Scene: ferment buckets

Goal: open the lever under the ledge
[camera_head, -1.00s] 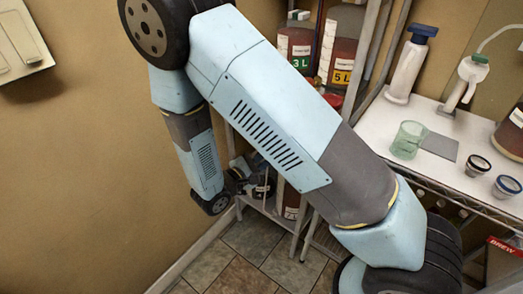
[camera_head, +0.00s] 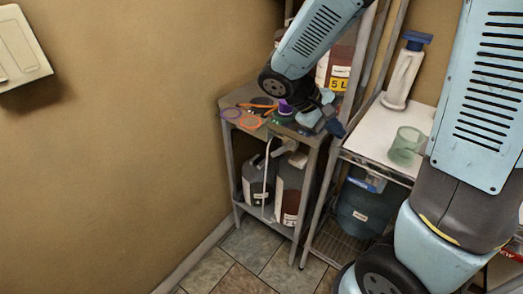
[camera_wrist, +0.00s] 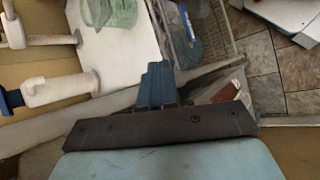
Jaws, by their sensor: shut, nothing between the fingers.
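The ledge is the grey top of a small stand (camera_head: 238,106) against the wall in the head view. Under it, on the lower shelf, a container with a reddish-brown lower part (camera_head: 290,190) carries a pale tap-like fitting (camera_head: 287,147), probably the lever. Its exact position is too small to tell. My gripper (camera_head: 336,127) is at the ledge's right front corner, at about top height, above and right of the fitting and apart from it. In the wrist view my gripper's blue fingers (camera_wrist: 157,85) are together with nothing between them. The fitting does not show clearly there.
Purple and orange rings (camera_head: 251,122) lie on the ledge. To the right, a white-topped rack holds a green cup (camera_head: 406,146) and a pump bottle (camera_head: 404,75), with a blue bucket (camera_head: 362,205) beneath. The tiled floor in front is clear.

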